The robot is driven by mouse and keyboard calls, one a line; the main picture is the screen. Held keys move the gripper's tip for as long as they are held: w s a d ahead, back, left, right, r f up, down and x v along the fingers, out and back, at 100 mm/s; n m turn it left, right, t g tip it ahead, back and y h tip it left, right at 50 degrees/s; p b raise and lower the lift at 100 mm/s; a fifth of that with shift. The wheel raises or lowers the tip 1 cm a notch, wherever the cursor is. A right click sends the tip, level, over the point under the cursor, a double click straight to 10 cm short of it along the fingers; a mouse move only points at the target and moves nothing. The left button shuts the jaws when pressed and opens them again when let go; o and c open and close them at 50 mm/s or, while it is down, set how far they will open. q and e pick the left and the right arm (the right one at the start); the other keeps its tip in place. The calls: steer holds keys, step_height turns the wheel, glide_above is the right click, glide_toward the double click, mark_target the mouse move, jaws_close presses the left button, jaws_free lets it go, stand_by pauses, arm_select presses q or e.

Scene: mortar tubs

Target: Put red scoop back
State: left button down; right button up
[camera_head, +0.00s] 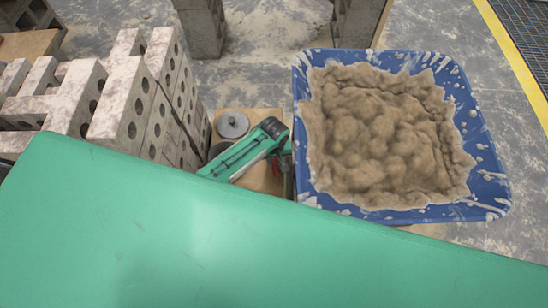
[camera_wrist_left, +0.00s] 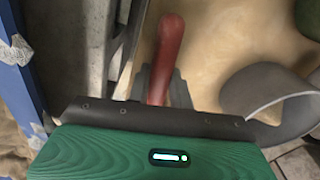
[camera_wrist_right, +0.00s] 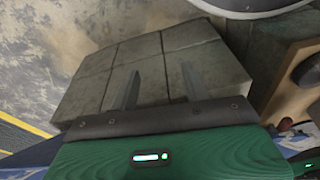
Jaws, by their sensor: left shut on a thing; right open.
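The red scoop (camera_wrist_left: 168,45) shows in the left wrist view as a red handle between my left fingers; its scoop end is hidden. My left gripper (camera_wrist_left: 162,82) is shut on this handle, above a tan board.
The blue tub (camera_head: 486,160) holds lumpy mortar (camera_head: 385,135). A tan board (camera_head: 262,117) with a grey round object (camera_head: 231,124) lies left of it. Stacked perforated bricks (camera_head: 130,100) stand at the left. Bare floor (camera_head: 265,55) shows beyond the board.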

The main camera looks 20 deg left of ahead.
arm_select(q)
steer(key=shift+f, duration=0.3)
arm_select(e)
steer(key=shift+w, duration=0.2)
arm_select(q)
steer(key=c, duration=1.2)
jaws_free()
steer(key=shift+o, duration=0.2)
arm_select(e)
steer(key=shift+w, duration=0.2)
steer(key=shift+s, duration=0.15)
arm_select(q)
steer(key=shift+r, duration=0.4)
step_height(320, 180, up, 13)
steer(key=p, duration=0.2)
steer(key=shift+s+p, duration=0.15)
steer(key=shift+p, duration=0.15)
arm_select(e)
step_height(320, 180, down, 8)
steer(key=s, duration=0.2)
steer(key=shift+d+r, duration=0.25)
steer(key=shift+d, duration=0.2)
arm_select(q)
steer(key=shift+f, duration=0.1)
arm_select(e)
steer(key=shift+s, duration=0.15)
